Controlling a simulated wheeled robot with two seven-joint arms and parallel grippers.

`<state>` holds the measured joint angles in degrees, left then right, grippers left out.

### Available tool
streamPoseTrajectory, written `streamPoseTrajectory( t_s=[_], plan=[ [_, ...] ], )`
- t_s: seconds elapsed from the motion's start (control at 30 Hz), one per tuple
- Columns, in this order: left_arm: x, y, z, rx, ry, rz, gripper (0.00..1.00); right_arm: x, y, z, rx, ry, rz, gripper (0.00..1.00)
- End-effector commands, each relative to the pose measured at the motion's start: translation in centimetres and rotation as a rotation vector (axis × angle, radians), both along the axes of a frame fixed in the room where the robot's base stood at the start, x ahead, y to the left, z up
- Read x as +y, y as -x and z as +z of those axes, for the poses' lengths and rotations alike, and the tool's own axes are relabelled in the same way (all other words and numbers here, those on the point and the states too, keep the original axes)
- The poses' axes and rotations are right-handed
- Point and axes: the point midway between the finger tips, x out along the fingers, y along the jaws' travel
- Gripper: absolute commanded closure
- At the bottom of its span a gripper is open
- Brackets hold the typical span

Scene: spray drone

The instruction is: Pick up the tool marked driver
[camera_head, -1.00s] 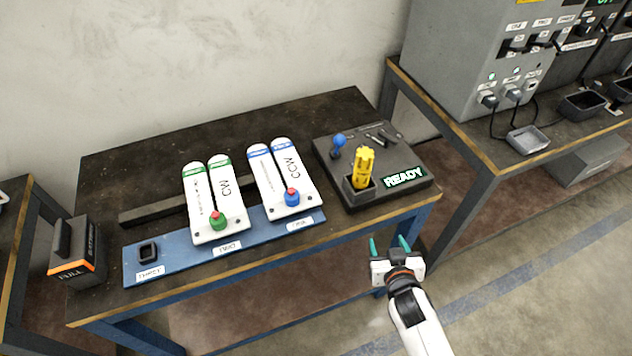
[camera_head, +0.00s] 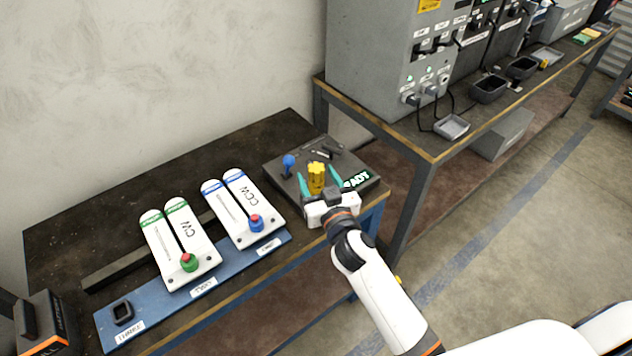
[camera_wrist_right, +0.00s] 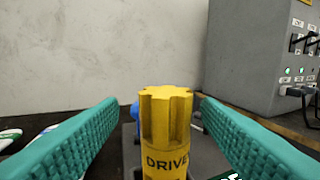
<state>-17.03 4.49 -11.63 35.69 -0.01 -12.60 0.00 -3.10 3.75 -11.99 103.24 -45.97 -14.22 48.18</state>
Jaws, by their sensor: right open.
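The yellow driver (camera_head: 316,177) stands upright in a dark tool station (camera_head: 285,165) at the table's right end. In the right wrist view the driver (camera_wrist_right: 165,125) shows its fluted top and part of its marking, "DRIVE". My right gripper (camera_head: 319,186) is open, with its teal fingers on either side of the driver and apart from it. The wrist view also shows the open fingers (camera_wrist_right: 160,130) to the driver's left and right. The driver's lower end is hidden by the station and my gripper. My left gripper is not in view.
A blue-knobbed tool (camera_head: 288,161) stands left of the driver. A grey cabinet (camera_head: 370,60) stands on the right bench. A dark box (camera_head: 40,325) sits at lower left.

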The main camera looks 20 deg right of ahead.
Motion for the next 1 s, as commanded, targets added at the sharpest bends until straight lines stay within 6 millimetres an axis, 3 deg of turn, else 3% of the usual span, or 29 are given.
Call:
streamPoseTrajectory(
  t_s=[0.1, 0.23, 0.53, 0.87, 1.0],
  plan=[
    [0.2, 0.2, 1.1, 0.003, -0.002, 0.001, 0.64, -0.3, -2.0, 0.7, -0.002, 0.002, 0.000, 0.42],
    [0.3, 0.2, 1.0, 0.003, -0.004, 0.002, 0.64, -0.2, -3.6, 0.4, -0.001, 0.000, -0.001, 0.42],
    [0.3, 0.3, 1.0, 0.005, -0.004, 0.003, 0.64, -0.2, -4.0, 0.3, -0.001, 0.000, -0.001, 0.42],
    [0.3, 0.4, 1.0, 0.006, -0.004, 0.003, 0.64, -0.2, -4.0, 0.3, 0.000, 0.000, -0.001, 0.96],
    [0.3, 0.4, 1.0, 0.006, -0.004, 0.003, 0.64, -0.2, -4.0, 0.4, -0.002, 0.000, 0.000, 0.99]
  ],
)
